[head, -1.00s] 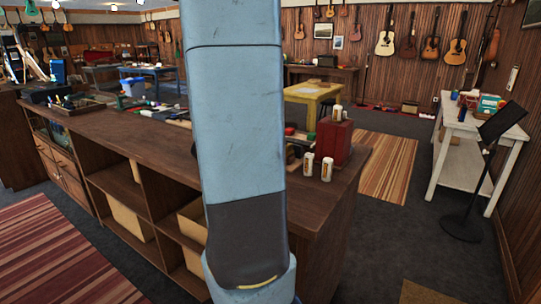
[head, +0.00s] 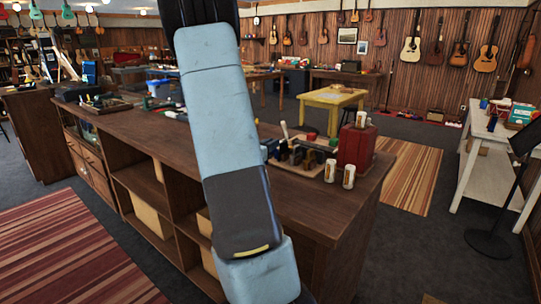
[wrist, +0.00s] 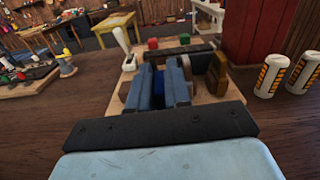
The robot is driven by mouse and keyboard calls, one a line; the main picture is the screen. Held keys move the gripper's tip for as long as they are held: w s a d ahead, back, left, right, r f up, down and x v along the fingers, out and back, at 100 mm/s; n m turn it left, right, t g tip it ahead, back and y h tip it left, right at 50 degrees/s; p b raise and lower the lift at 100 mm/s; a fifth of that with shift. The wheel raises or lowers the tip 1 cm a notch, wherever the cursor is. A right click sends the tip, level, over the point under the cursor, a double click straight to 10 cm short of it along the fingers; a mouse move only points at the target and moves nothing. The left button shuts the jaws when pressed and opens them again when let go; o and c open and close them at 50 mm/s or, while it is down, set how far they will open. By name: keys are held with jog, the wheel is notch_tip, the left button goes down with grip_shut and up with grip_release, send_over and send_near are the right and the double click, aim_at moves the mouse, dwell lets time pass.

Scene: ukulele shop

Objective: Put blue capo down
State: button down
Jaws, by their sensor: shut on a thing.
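My gripper (wrist: 161,88) shows in the wrist view, its two blue-grey fingers shut on the blue capo (wrist: 160,78). Only a little of the capo shows between the fingers. The gripper is over the near part of a light wooden board (wrist: 126,78) on the dark counter. I cannot tell whether the capo touches the board.
Several dark and brown blocks stand on the board, with a white-handled tool (wrist: 121,40). A red box (head: 356,146) and white-orange canisters (wrist: 273,74) stand to the right. Another tray of tools (wrist: 35,82) lies to the left. Bare counter (head: 165,141) lies left of my arm.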

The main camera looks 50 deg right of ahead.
jog(key=shift+w+d+f, duration=0.15)
jog(key=shift+w+f, duration=0.25)
jog(key=shift+f, duration=0.2)
jog(key=shift+w+d+f, duration=0.15)
jog(key=shift+w+f, duration=0.2)
jog(key=shift+f, duration=1.45)
jog(key=shift+f, duration=0.15)
jog(key=c, duration=1.1)
grip_release()
